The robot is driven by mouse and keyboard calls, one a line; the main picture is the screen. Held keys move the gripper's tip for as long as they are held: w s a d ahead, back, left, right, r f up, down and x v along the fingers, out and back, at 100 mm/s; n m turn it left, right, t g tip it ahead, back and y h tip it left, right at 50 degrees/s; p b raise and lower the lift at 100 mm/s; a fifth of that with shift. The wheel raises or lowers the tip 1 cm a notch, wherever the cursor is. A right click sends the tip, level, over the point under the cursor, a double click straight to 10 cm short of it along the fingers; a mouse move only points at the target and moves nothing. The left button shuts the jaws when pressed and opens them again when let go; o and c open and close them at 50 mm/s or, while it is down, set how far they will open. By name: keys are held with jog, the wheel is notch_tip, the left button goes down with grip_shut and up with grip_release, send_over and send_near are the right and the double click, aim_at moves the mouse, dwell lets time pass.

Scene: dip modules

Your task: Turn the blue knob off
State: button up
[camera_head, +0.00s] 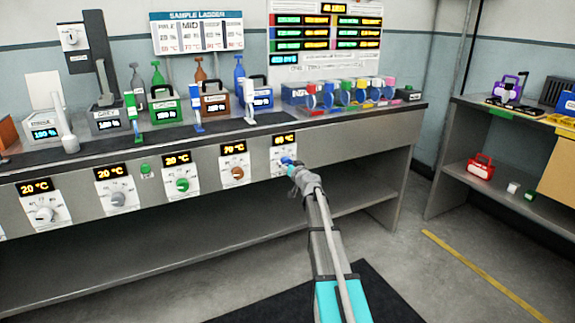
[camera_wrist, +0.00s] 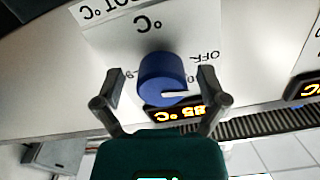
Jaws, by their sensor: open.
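The blue knob (camera_wrist: 163,78) is on a white dial plate (camera_wrist: 110,42) on the bench front. In the wrist view the plate appears upside down. A pale slot on the knob points right, below the OFF mark (camera_wrist: 206,57). The display (camera_wrist: 178,109) beside it glows, seemingly 85 °C. My gripper (camera_wrist: 161,88) is open, with one finger on each side of the knob and a visible gap to each.
An orange-brown knob (camera_head: 237,173), a green knob (camera_head: 183,185) and grey knobs sit left along the bench front (camera_head: 335,150). Baths with bottles stand on top. A shelf (camera_head: 385,192) runs below. Open floor lies to the right.

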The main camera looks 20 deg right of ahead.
jog(key=shift+s, duration=0.1)
jog(key=s, duration=1.1)
jog(key=shift+s+d, duration=0.25)
jog(key=shift+s, duration=0.15)
dwell(0.3)
jog(key=s+a+f+n+g+y, duration=0.2)
jog(key=s+a+f+g, duration=0.1)
jog(key=a, duration=0.5)
jog(key=s+a+f+n+g+y, duration=0.1)
jog(key=s+a+f+g+y, duration=0.2)
jog(key=a, duration=0.5)
jog(key=s+a+f+n+g+y, duration=0.1)
jog(key=s+a+f+n+g, duration=0.2)
jog(key=a, duration=0.5)
jog(key=s+a+f+m+g+h+p, duration=0.1)
jog(key=s+a+f+m+g+h, duration=0.25)
jog(key=s, duration=0.65)
jog(key=s+f+g+h+p, duration=0.1)
jog(key=s+f+g+h, duration=0.25)
jog(key=s+g, duration=0.45)
notch_tip(320, 180, up, 36)
jog(key=s+t+p, duration=0.2)
jog(key=p, duration=3.4)
jog(key=shift+a+p, duration=0.2)
jog(key=shift+p, duration=0.2)
jog(key=shift+r+t, duration=0.1)
jog(key=shift+t, duration=0.15)
